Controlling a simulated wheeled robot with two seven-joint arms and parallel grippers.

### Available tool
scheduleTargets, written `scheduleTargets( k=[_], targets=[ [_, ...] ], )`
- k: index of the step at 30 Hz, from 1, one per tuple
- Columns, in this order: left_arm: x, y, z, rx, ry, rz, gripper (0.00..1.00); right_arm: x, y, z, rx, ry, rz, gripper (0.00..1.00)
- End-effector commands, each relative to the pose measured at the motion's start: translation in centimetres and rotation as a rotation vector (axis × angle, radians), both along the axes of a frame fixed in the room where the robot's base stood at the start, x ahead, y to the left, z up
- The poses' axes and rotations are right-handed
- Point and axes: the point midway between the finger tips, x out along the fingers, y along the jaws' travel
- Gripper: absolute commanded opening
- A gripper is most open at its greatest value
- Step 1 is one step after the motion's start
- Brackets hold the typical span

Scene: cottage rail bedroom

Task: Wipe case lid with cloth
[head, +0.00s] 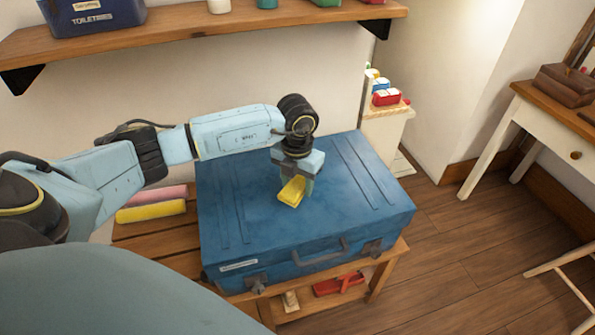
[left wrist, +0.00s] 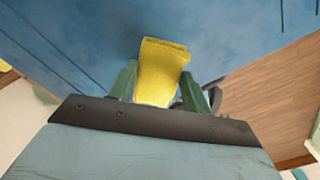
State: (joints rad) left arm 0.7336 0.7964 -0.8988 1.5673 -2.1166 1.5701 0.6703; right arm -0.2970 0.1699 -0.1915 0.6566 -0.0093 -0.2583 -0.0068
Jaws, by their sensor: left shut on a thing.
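A blue case (head: 250,225) lies flat and closed on a slatted wooden bench, its handle and latches facing the front. My left gripper (head: 296,184) reaches in from the left over the middle of the lid. It is shut on a yellow cloth (head: 291,191). In the left wrist view the cloth (left wrist: 160,72) sits between the two green fingers (left wrist: 165,90), with the blue lid (left wrist: 80,45) behind it. The cloth is at or just above the lid; I cannot tell whether it touches. My right gripper is not in view.
Rolled pink and yellow cloths (head: 152,212) lie on the bench (head: 140,232) left of the case. A wall shelf (head: 200,25) holding a toiletries box (head: 92,15) is above. A small white cabinet (head: 385,128) stands behind right. Wood floor (head: 460,250) is open at right.

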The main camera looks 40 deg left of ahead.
Motion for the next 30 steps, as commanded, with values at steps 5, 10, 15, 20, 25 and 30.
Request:
scheduleTargets(
  k=[5, 10, 15, 20, 25, 30],
  targets=[
    [0.0, 0.0, 2.0, 0.001, 0.0, 0.0, 0.3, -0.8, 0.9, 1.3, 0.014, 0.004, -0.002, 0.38],
    [0.0, 0.0, 2.5, 0.001, 0.0, 0.0, 0.3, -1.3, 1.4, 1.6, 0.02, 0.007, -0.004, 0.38],
    [0.0, 0.0, 2.4, 0.001, 0.0, 0.0, 0.3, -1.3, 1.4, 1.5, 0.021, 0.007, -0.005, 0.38],
    [0.0, 0.0, 2.4, 0.001, 0.0, 0.0, 0.3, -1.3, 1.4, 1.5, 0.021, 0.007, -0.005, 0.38],
    [0.0, 0.0, 2.4, 0.0, 0.0, -0.001, 0.3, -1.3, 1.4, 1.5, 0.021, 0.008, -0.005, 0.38],
    [0.1, -0.5, 3.7, -0.003, -0.003, -0.098, 0.3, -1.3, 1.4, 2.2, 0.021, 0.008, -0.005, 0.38]
  ],
)
